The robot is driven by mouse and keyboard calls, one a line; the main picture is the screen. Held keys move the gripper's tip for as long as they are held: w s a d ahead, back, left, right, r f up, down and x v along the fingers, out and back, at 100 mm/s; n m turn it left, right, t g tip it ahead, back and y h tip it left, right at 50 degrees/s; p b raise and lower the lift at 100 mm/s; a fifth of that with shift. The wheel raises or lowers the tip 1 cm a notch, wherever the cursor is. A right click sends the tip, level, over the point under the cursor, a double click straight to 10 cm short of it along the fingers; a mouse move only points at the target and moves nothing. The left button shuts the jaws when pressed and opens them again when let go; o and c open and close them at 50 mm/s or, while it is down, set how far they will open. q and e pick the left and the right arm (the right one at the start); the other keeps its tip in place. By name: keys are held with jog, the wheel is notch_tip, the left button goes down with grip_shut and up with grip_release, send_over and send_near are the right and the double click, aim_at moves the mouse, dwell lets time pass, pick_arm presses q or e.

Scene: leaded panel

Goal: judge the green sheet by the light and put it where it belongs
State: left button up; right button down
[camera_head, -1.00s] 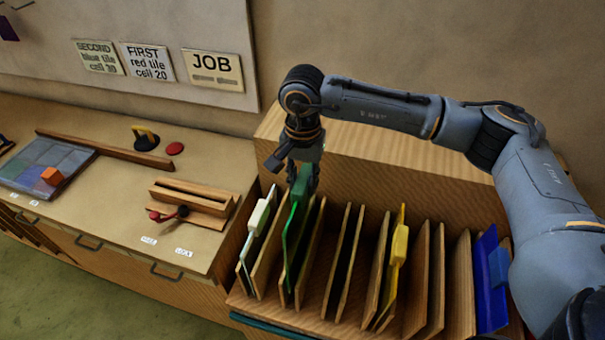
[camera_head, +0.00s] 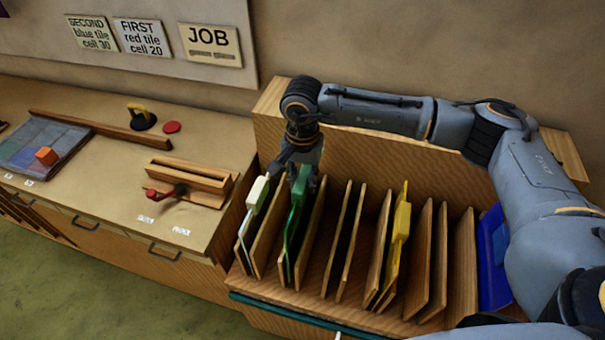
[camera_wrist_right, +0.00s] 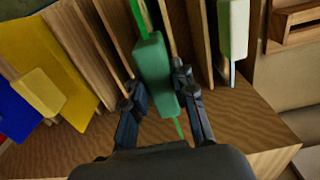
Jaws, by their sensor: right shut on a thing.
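The green sheet (camera_head: 291,232) stands upright in a slot of the wooden rack (camera_head: 314,287), between wooden dividers. Its green grip block (camera_head: 301,180) is at the top edge. My right gripper (camera_head: 303,168) comes down from above and is shut on this block. In the right wrist view, one finger lies on each side of the green grip block (camera_wrist_right: 155,72), and my right gripper (camera_wrist_right: 160,98) holds it. The sheet's lower part is hidden by the dividers. My left gripper is not in view.
The rack also holds a clear sheet with a white grip (camera_head: 257,193), a yellow sheet (camera_head: 401,220) and a blue sheet (camera_head: 492,255). Left of it, the bench bears a wooden slotted stand (camera_head: 190,178) with a red-knobbed lever (camera_head: 165,192). Wall cards (camera_head: 209,41) hang behind.

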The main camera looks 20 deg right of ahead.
jog(key=shift+w+f, duration=0.1)
jog(key=shift+f, duration=0.3)
jog(key=shift+f+b, duration=2.2)
jog(key=shift+b, duration=0.3)
jog(key=c, duration=1)
grip_release()
notch_tip(320, 180, up, 12)
